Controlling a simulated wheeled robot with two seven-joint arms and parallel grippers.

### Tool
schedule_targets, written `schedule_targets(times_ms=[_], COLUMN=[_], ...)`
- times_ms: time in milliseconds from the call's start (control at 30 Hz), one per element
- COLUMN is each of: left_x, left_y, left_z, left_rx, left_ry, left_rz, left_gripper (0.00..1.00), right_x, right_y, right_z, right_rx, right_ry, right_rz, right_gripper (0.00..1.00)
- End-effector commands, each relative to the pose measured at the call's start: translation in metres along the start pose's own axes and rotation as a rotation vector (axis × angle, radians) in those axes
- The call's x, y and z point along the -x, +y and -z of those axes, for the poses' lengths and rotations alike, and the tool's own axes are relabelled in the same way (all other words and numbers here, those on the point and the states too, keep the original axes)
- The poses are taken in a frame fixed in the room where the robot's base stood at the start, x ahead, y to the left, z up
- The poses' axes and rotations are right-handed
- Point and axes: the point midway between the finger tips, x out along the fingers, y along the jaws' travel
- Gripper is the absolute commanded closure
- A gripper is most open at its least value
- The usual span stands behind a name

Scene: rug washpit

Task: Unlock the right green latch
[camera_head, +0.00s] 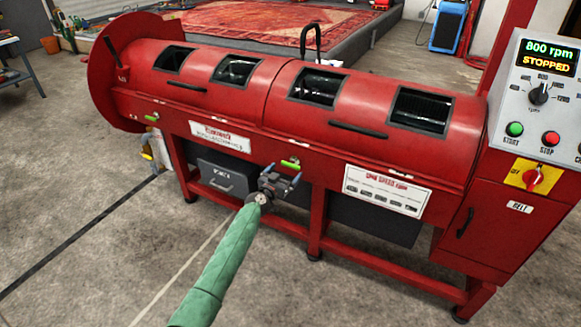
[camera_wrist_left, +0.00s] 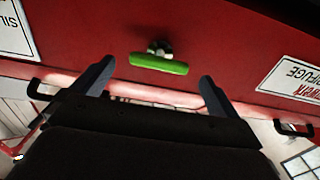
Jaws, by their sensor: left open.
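The right green latch (camera_head: 290,164) is on the front of the red centrifuge, between the two white labels. My left gripper (camera_head: 283,174) is open, just below and in front of this latch. In the left wrist view its two fingers (camera_wrist_left: 157,75) stand wide apart, with the handle between and slightly beyond their tips, apparently untouched. The other green latch (camera_head: 151,117) is farther left. My right gripper is not in view.
The red centrifuge (camera_head: 225,118) has windowed lids with black handles. A control box (camera_head: 540,90) at right reads 800 rpm, STOPPED. A grey drawer-like box (camera_head: 222,177) sits under the machine. The concrete floor in front is clear.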

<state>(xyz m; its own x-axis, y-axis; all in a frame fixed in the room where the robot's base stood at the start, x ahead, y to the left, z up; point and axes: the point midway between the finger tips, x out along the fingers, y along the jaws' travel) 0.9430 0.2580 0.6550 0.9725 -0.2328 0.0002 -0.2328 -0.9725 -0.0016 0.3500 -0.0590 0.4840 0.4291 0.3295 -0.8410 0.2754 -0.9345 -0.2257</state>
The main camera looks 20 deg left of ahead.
Motion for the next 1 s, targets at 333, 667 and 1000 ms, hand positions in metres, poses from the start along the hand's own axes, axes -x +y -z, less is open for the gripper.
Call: schedule_targets(times_ms=[333, 667, 1000], left_x=[-0.043, -0.051, -0.051], left_y=[0.0, 0.001, 0.0], left_z=[-0.001, 0.0, 0.0], left_rx=[0.002, 0.001, 0.002], left_ry=[0.0, 0.0, 0.0], left_rz=[0.0, -0.001, -0.001], left_gripper=[0.01, 0.01, 0.42], right_x=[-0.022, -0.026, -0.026], right_y=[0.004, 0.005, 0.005], right_z=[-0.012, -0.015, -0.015], right_rx=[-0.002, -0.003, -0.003], right_ry=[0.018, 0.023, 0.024], right_rz=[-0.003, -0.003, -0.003], right_gripper=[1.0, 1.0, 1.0])
